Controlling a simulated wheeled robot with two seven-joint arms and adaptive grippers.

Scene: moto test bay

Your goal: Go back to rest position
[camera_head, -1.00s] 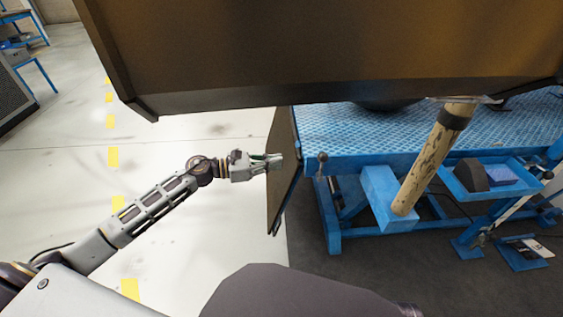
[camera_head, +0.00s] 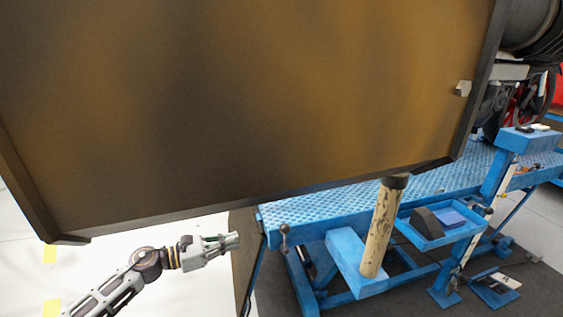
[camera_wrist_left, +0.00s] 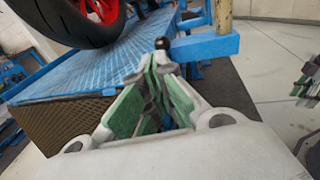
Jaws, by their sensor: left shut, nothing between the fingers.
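My left gripper (camera_head: 222,243) reaches in from the lower left in the head view, beside the left end of the blue workbench (camera_head: 330,203). In the left wrist view its green-lined fingers (camera_wrist_left: 160,62) meet at the tips, shut with nothing between them. The workbench also shows in the left wrist view (camera_wrist_left: 75,75), behind the fingers. My right gripper is not seen in the head view; a grey and green piece at the right edge of the left wrist view is too cut off to tell.
A large brown panel (camera_head: 240,100) fills the upper head view and hides much behind it. A wooden post (camera_head: 382,230) and a blue tray (camera_head: 440,228) are at the bench. A wheel (camera_wrist_left: 75,18) stands on the bench. Pale floor (camera_head: 200,290) is open at left.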

